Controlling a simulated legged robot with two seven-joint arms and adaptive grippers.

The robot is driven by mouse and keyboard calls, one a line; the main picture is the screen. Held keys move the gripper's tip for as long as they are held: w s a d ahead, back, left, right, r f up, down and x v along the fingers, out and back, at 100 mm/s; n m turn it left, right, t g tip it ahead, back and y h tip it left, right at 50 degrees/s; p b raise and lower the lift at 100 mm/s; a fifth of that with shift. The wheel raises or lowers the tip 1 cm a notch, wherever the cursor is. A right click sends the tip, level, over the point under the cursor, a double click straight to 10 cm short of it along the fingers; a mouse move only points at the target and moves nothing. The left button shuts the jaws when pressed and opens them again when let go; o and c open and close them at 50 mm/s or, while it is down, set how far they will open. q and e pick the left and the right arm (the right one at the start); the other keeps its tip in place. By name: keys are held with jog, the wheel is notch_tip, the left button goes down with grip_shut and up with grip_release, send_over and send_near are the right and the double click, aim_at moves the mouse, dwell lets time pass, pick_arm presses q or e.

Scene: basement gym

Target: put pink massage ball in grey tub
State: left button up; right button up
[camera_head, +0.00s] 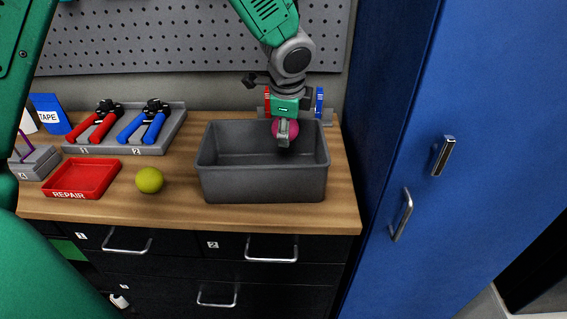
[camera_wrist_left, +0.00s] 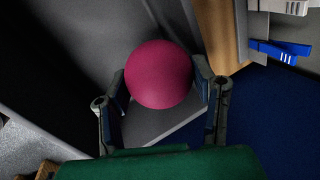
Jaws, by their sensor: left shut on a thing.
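The pink massage ball (camera_wrist_left: 160,74) is held between the two fingers of my left gripper (camera_wrist_left: 162,100) in the left wrist view. In the head view the ball (camera_head: 279,131) shows partly behind the finger of my left gripper (camera_head: 284,133). The grey tub (camera_head: 262,186) stands on the wooden bench top, open side up. The gripper and ball are over the right back part of the tub, around the height of its rim. The tub's visible floor is empty. My right gripper is not in view.
A yellow-green ball (camera_head: 149,180) lies left of the tub, beside a red tray (camera_head: 82,178) marked REPAIR. A grey holder (camera_head: 164,138) with red and blue hand tools stands behind. A tall blue cabinet (camera_head: 390,110) closes off the right side. A pegboard (camera_head: 180,40) is at the back.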

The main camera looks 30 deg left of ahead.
pick_arm(q)
jog(key=f, duration=0.3)
jog(key=shift+s+d+f, duration=0.15)
jog(key=shift+s+f, duration=0.1)
jog(key=shift+f, duration=0.15)
jog(key=shift+w+d+f, duration=0.1)
jog(key=shift+d+f, duration=0.1)
jog(key=shift+f, duration=0.05)
jog(key=f, duration=0.2)
jog(key=f+b, duration=0.1)
jog(key=shift+d, duration=0.25)
jog(key=shift+a+f, duration=0.2)
jog(key=shift+a, duration=0.2)
jog(key=o, duration=1)
jog(key=shift+a, duration=0.15)
jog(key=shift+d+r, duration=0.35)
jog(key=p+v, duration=0.1)
jog(key=v, duration=1)
jog(key=shift+r+p, duration=0.2)
jog(key=shift+p, duration=0.1)
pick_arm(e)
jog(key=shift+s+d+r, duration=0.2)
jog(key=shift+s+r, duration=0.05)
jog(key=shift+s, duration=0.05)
